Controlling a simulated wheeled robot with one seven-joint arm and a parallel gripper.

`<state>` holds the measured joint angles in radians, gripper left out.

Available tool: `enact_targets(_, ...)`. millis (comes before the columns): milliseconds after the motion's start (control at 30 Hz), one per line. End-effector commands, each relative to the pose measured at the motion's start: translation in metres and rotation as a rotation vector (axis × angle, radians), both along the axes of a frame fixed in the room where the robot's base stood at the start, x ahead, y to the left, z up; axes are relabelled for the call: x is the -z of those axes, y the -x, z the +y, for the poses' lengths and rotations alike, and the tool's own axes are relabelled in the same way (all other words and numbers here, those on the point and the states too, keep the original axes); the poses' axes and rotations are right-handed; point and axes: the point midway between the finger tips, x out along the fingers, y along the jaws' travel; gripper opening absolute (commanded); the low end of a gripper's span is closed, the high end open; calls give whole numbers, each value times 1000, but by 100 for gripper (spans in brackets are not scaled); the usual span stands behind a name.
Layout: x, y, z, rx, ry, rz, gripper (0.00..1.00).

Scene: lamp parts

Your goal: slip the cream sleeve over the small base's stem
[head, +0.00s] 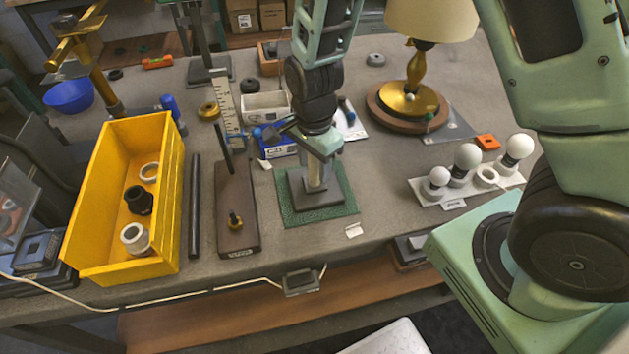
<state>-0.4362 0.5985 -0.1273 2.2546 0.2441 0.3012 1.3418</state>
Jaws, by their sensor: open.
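The small base (317,200) is a dark square plate standing on a green mat (342,207) at the middle of the table. A pale upright cylinder (316,178) rises from its centre. It may be the cream sleeve around the stem, but I cannot tell sleeve from stem here. My gripper (319,157) points down right over this cylinder, its jaws open around or just above the cylinder's top. The gripper hides the upper end of the cylinder and any stem tip.
A yellow bin (85,215) at left holds white rings and a black socket. A dark wooden block (236,190) with a rod stands left of the mat. A bulb tray (430,190) and a lamp (420,65) stand at right. The table right of the mat is mostly clear.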

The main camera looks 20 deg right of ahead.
Motion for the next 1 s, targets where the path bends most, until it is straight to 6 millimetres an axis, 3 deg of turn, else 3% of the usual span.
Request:
enact_targets(233, -29, -1, 1, -1, -2, -6, 47)
enact_targets(700, -137, -1, 1, -2, -4, -7, 47)
enact_targets(1000, -171, 0, 0, 0, 0, -1, 47)
